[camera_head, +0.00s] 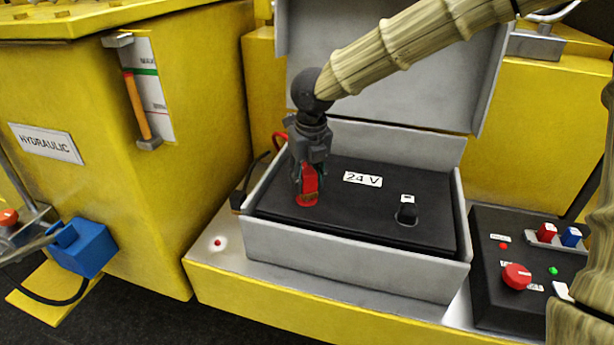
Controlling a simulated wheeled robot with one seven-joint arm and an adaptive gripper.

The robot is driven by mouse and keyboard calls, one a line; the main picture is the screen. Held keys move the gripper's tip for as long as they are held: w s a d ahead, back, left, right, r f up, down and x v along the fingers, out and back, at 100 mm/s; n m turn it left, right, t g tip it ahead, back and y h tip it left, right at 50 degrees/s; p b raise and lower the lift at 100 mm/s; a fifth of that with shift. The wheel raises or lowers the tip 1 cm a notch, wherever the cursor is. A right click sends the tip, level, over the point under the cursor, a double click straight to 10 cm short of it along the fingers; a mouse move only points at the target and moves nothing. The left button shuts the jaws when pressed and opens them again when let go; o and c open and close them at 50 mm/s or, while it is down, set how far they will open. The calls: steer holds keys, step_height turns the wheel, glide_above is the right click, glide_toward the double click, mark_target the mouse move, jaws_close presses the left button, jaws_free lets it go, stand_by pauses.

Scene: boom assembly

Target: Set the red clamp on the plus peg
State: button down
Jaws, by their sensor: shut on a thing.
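My gripper (309,158) is shut on the red clamp (309,180) and points down over the left part of the black 24 V battery (350,215). The clamp is roughly upright. Its lower end is at or just above a red round base (305,202) on the battery top, which appears to be the plus terminal. The clamp and gripper hide the plus peg, so I cannot tell whether the clamp is seated on it. The other terminal, a black peg (407,214) with a small white label, stands bare to the right.
The battery sits in an open grey box (350,262) with its lid (430,95) raised behind. A black clamp (238,200) is at the box's left side. A control panel (500,285) is to the right. A yellow hydraulic cabinet (100,180) stands left.

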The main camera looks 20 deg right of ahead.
steer(key=shift+f, duration=0.8)
stand_by(0.7)
steer(key=c, duration=0.9)
jaws_free()
steer(key=shift+o, duration=0.2)
steer(key=r, duration=0.4)
steer(key=s+r, duration=0.1)
steer(key=r, duration=0.6)
steer(key=shift+s+d+r, duration=0.1)
steer(key=shift+s+r, duration=0.3)
